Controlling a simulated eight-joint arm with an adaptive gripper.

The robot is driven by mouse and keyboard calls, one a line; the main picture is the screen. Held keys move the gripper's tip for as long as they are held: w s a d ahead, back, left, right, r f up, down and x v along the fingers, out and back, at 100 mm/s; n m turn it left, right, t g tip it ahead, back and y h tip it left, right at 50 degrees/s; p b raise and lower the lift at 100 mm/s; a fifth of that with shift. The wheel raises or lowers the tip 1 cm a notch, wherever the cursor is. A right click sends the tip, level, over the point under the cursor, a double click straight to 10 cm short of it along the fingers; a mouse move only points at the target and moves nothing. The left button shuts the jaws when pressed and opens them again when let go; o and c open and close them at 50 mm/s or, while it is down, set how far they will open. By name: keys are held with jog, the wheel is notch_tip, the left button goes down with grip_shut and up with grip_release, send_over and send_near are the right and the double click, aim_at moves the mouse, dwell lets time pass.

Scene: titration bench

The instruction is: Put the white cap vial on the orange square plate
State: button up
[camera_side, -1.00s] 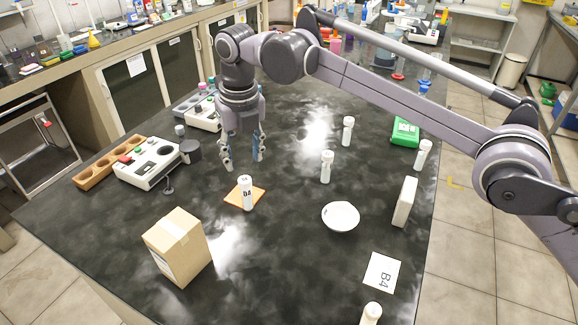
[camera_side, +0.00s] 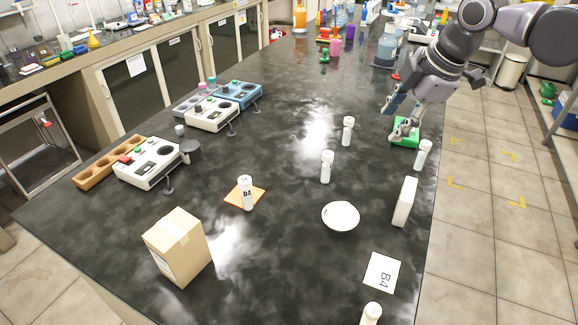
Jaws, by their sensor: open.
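A white cap vial (camera_side: 246,191) marked B4 stands upright on the orange square plate (camera_side: 232,197) at the middle left of the bench. Other white cap vials stand upright: one at the centre (camera_side: 326,167), one behind it (camera_side: 348,131), one near the right edge (camera_side: 423,154) and one at the front (camera_side: 371,314), cut by the picture's bottom edge. My gripper (camera_side: 396,119) is open and empty at the upper right, over or beside the green device (camera_side: 406,134), apart from the vial on the plate.
A white bowl (camera_side: 341,216), a white upright box (camera_side: 404,202) and a B4 card (camera_side: 381,272) lie to the right. A cardboard box (camera_side: 177,246) stands front left. Stirrer devices (camera_side: 148,166) and a wooden rack (camera_side: 95,177) line the left edge.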

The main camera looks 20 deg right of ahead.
jog(key=s+d+f+m+t, duration=0.1)
jog(key=s+d+f+m, duration=0.4)
jog(key=s+m, duration=0.2)
jog(key=s+d+f+m+t+h, duration=0.1)
jog(key=s+d+f+m, duration=0.4)
jog(key=s+m, duration=0.3)
jog(key=shift+d+f+t, duration=0.3)
jog(key=shift+d+f, duration=0.1)
jog(key=shift+d, duration=0.2)
jog(key=shift+o, duration=0.4)
